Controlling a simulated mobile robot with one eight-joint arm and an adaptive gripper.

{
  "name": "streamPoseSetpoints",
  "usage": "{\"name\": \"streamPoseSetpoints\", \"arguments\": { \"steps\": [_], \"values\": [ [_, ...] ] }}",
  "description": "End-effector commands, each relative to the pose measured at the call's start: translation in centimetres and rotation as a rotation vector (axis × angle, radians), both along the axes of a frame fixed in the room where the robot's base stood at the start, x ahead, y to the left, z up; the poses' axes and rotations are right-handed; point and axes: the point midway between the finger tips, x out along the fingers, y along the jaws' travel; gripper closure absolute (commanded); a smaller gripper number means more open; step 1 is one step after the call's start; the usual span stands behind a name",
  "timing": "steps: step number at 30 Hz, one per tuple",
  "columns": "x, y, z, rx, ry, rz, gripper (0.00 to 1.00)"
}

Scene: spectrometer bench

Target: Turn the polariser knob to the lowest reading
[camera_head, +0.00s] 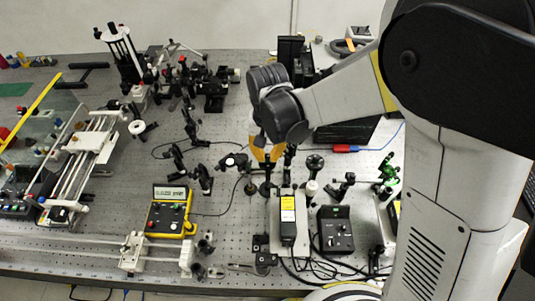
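A yellow meter (170,211) stands on the bench left of centre, with a lit display and several knobs. Its digits are too small to read surely. Several round optical mounts stand on posts near the middle, including a dark round one (315,162); I cannot tell which carries the polariser knob. My gripper (264,142) is at the end of the arm, above the middle of the bench, mostly hidden by the dark wrist joints. Its fingers cannot be made out, and I see no clear contact with a knob.
A yellow-labelled laser box (288,218) and a black control box (335,230) stand in front, with loose cables. Rails with a carriage (90,140) lie left. Tall optics (124,55) stand at the back. Bare perforated bench (100,205) shows between rails and meter.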

Motion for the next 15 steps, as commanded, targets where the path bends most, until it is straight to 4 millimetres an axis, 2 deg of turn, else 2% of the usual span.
{"name": "streamPoseSetpoints", "arguments": {
  "steps": [5, 15],
  "values": [
    [0.01, 0.0, -0.16, 0.0, 0.0, 0.055, 1.0],
    [-0.01, 0.0, -0.15, 0.0, 0.0, 0.438, 1.0]
  ]
}}
